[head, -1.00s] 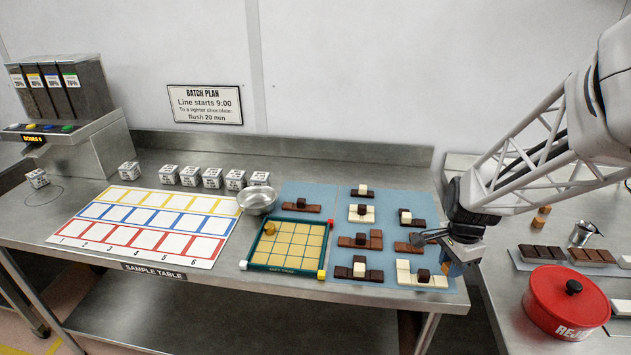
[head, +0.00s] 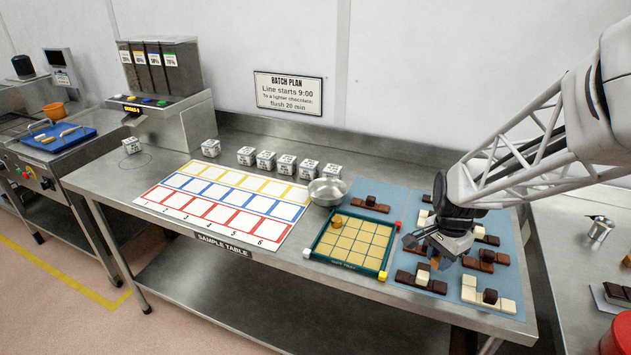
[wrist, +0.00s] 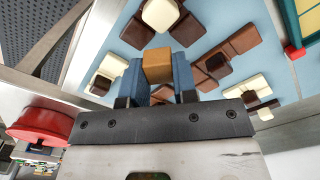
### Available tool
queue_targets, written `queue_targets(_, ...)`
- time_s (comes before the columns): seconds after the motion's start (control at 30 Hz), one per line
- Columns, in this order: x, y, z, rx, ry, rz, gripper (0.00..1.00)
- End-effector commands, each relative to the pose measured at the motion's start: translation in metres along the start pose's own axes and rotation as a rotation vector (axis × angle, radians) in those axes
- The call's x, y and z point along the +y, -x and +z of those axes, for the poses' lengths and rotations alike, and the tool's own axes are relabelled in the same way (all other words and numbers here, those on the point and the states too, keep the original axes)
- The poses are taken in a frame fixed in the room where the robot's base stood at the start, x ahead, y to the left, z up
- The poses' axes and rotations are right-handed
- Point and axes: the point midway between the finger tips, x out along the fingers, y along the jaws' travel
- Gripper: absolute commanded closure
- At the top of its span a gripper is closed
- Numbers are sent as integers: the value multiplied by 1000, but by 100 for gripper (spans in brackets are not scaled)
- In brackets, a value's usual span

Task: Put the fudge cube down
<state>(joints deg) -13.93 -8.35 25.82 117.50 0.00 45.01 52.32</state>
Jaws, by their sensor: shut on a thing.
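The fudge cube (wrist: 158,65) is tan and sits between the two blue fingers of my gripper (wrist: 158,78) in the wrist view. My gripper (head: 432,256) is shut on it, above the blue mat (head: 393,199), right of the green-framed board, in the head view. I cannot tell the exact height above the mat. The board (head: 316,237) has a grid of pale yellow squares. Another fudge-coloured cube (head: 337,220) sits in its far-left square.
Several dark, brown and white chocolate pieces (head: 488,297) stand on the mat around and below my gripper. A metal bowl (head: 327,192) is behind the board. A white card with coloured squares (head: 215,205) lies left. A red pot (head: 617,338) is at the right edge.

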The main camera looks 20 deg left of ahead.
Motion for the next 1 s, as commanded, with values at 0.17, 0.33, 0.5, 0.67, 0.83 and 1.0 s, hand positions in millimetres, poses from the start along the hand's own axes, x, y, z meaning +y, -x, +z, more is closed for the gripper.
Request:
queue_targets(0.17,-28,0,24,-1,89,1,95)
queue_targets(0.33,-52,-1,48,-1,173,1,95)
queue_targets(0.5,-75,-1,74,-1,256,1,95)
queue_targets(0.67,-95,-1,99,-1,334,1,95)
queue_targets(0.83,-116,-1,128,-1,417,1,95)
queue_targets(1.0,-135,-2,158,-1,499,1,95)
